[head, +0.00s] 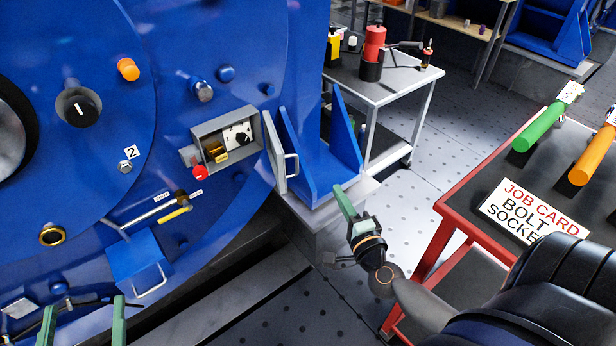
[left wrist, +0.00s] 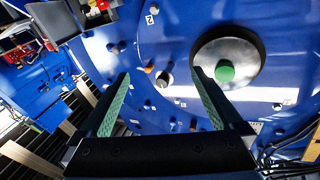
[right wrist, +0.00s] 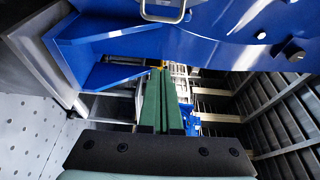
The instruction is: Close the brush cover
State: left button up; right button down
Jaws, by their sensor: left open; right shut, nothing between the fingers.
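The brush cover (head: 276,152) is a grey hinged plate with a silver handle. It stands swung open at the right side of a grey box (head: 200,140) on the blue motor. Inside the box I see a brass block (head: 219,156) and a white plate with a black knob (head: 238,135). My right gripper (head: 340,188) is shut and empty, below and right of the cover, apart from it. Its fingers also show closed together in the right wrist view (right wrist: 160,75). My left gripper (head: 83,305) is open and empty, low at the left, before the motor.
A blue box with a handle (head: 140,262) sticks out low on the motor. A blue bracket (head: 312,165) stands just right of the cover. A red-framed table (head: 450,205) with coloured tools and a card stands at the right. A grey trolley (head: 400,88) is behind.

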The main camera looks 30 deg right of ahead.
pick_arm(q)
notch_tip(320, 180, up, 6)
jog(key=s+m+t+h+b, duration=0.1)
jog(key=t+h, duration=0.1)
jog(key=shift+d+r+m, duration=0.2)
jog(key=shift+r+m, duration=0.05)
jog(key=shift+m, duration=0.05)
pick_arm(e)
jog(key=w+a, duration=0.1)
jog(key=w, duration=1)
jog(key=shift+a, duration=0.2)
